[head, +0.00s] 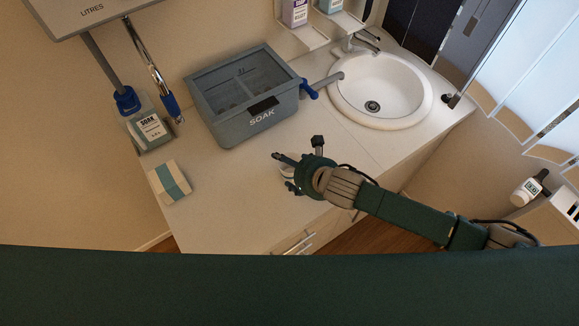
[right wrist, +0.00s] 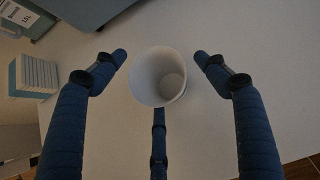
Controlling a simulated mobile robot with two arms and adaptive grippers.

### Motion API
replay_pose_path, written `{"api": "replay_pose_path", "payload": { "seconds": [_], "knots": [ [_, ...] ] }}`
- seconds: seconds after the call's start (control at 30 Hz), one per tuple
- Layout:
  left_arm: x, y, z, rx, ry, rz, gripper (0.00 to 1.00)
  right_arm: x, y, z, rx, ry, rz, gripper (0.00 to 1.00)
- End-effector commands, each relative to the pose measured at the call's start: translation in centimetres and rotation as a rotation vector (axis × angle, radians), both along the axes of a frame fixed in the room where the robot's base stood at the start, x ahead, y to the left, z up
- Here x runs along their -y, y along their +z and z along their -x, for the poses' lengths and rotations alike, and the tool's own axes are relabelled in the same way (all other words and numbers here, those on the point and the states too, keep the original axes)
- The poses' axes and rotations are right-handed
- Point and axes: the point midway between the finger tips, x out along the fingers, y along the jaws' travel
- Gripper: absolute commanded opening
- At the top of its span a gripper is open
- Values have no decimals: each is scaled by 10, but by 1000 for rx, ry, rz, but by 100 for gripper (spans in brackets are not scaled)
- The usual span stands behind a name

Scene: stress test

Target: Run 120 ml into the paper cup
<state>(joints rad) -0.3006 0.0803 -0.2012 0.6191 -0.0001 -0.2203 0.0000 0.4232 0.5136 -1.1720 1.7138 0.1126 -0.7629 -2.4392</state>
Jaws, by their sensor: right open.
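The paper cup (right wrist: 158,76) is white and stands open end up on the pale counter in the right wrist view. It sits between the fingers of my right gripper (right wrist: 161,58), which are spread open, with a visible gap on the left and right. The cup looks empty. In the head view my right gripper (head: 296,172) is low over the front of the counter and hides most of the cup (head: 287,174). A grey tank (head: 78,12) marked LITRES hangs at the top left, with a grey pipe and blue valve (head: 126,100) below it. My left gripper is not in view.
A grey lidded SOAK basin (head: 230,125) with a blue valve (head: 309,90) and spout stands mid-counter beside the round sink (head: 390,85). A SOAK container (head: 150,132) sits under the pipe. Counter between box and cup is clear.

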Motion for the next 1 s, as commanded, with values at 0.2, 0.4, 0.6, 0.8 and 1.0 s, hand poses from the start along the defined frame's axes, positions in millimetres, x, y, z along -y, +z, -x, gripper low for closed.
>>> {"api": "replay_pose_path", "payload": {
  "seconds": [0.2, 0.4, 0.6, 0.8, 1.0],
  "knots": [
    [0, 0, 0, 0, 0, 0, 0, 0, 0, 0, 0, 0, 0, 63],
    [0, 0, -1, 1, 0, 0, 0, 1, -1, 0, 0, -1, 1, 46],
    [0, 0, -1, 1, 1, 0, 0, 1, -1, 0, -1, -1, 2, 44],
    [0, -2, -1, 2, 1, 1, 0, 1, 3, 0, 0, -1, 2, 44],
    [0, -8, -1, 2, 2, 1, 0, 1, 27, -1, 5, 2, 1, 44]
  ]
}}
